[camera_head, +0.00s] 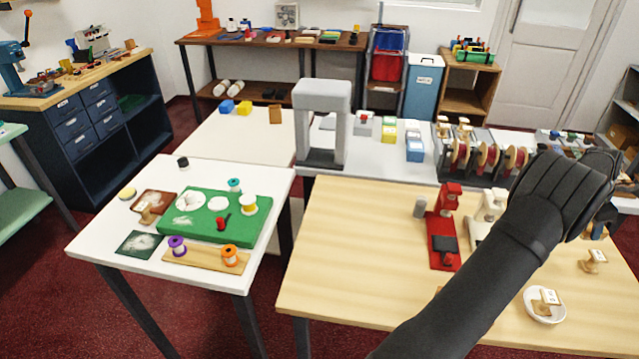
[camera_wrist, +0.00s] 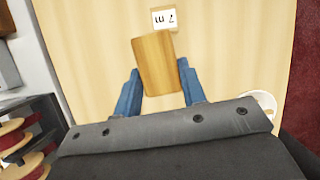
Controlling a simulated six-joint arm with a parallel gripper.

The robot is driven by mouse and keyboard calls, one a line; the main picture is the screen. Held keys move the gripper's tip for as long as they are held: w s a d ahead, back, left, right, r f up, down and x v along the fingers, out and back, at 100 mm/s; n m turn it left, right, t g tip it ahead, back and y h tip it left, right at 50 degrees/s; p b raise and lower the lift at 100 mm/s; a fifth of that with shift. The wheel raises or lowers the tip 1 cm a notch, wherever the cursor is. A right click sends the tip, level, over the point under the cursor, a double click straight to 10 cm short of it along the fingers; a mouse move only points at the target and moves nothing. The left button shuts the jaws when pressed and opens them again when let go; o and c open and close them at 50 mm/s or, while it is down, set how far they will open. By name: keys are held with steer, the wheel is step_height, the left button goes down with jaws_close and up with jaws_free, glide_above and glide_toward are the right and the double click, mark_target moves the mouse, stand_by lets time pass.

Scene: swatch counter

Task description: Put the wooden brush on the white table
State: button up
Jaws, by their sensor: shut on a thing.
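My gripper (camera_wrist: 160,88) has its blue fingers shut on a plain wooden block-shaped thing, which I take to be the wooden brush (camera_wrist: 153,60). Only its flat wooden face shows; no bristles can be seen. In the head view my gripper (camera_head: 603,218) is at the far right over the light wood table (camera_head: 370,255), mostly hidden behind my dark wrist. The white table (camera_head: 103,236) stands at the left, well away from my gripper. It bears a green board (camera_head: 205,230), thread spools, a brown tray and a dark green swatch.
A wooden stamp (camera_head: 593,258) stands close to my gripper; its label (camera_wrist: 165,17) shows in the wrist view. Another stamp sits on a white dish (camera_head: 531,309). Red (camera_head: 440,240) and cream devices stand mid-table. A tall grey arch (camera_head: 322,97) rises behind. A gap separates the two tables.

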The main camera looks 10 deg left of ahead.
step_height(320, 180, up, 9)
steer(key=w+a+n, duration=0.1)
steer(key=w+a, duration=0.5)
steer(key=a, duration=0.3)
steer(key=w+a+n+t, duration=0.1)
steer(key=w+a+n, duration=0.1)
steer(key=w+a, duration=0.5)
steer(key=w+a+n, duration=0.1)
steer(key=w+a, duration=0.3)
steer(key=a, duration=0.7)
steer(key=w+a+n+t+y, duration=0.1)
steer(key=w+a+n, duration=0.1)
steer(key=a, duration=1.8)
steer(key=w+a+n+t+y, duration=0.1)
steer(key=w+a+n, duration=0.15)
steer(key=a, duration=1.75)
steer(key=n+t+y, duration=0.1)
steer(key=n+y, duration=0.2)
steer(key=n, duration=0.6)
glide_above(119, 239)
steer(key=s, duration=0.2)
steer(key=shift+m, duration=0.25)
steer(key=f, duration=1.1)
steer(key=shift+w+d+f, duration=0.1)
steer(key=shift+w+d, duration=0.1)
steer(key=shift+w, duration=0.05)
steer(key=shift+s+a+f, duration=0.2)
steer(key=shift+a+f, duration=0.1)
steer(key=shift+f, duration=1.85)
